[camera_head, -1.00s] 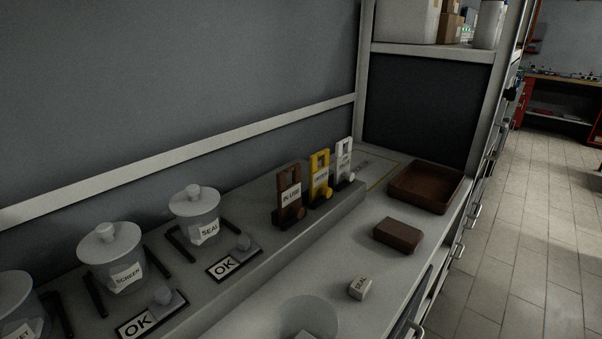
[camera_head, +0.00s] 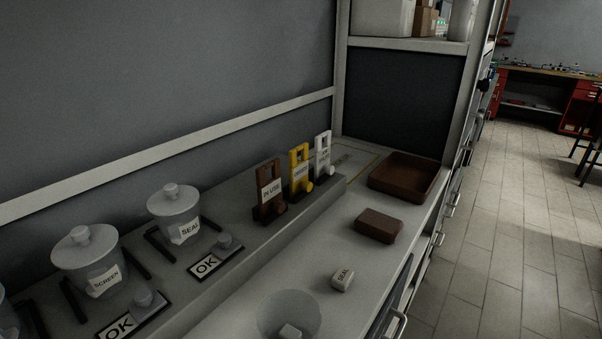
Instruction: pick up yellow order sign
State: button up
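The yellow order sign (camera_head: 299,171) stands upright on the raised back ledge of the counter, with a white label on its front and a dark base. It is the middle one of three signs. A brown sign (camera_head: 269,193) labelled IN USE stands to its left, and a white sign (camera_head: 322,157) stands to its right. The signs are close together. My gripper is not in view.
Lidded jars labelled SCREEN (camera_head: 91,262) and SEAL (camera_head: 175,214) stand left on the ledge, by OK plates (camera_head: 206,264). On the lower counter are a SEAL block (camera_head: 343,278), a brown block (camera_head: 378,225) and a brown tray (camera_head: 405,178). Floor (camera_head: 500,230) is clear at right.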

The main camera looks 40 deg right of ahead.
aim_at(298, 171)
jog(key=k+j+z, duration=0.1)
jog(key=j+z, duration=0.25)
jog(key=k+j+z, duration=0.15)
jog(key=z, duration=0.15)
jog(key=j, duration=0.05)
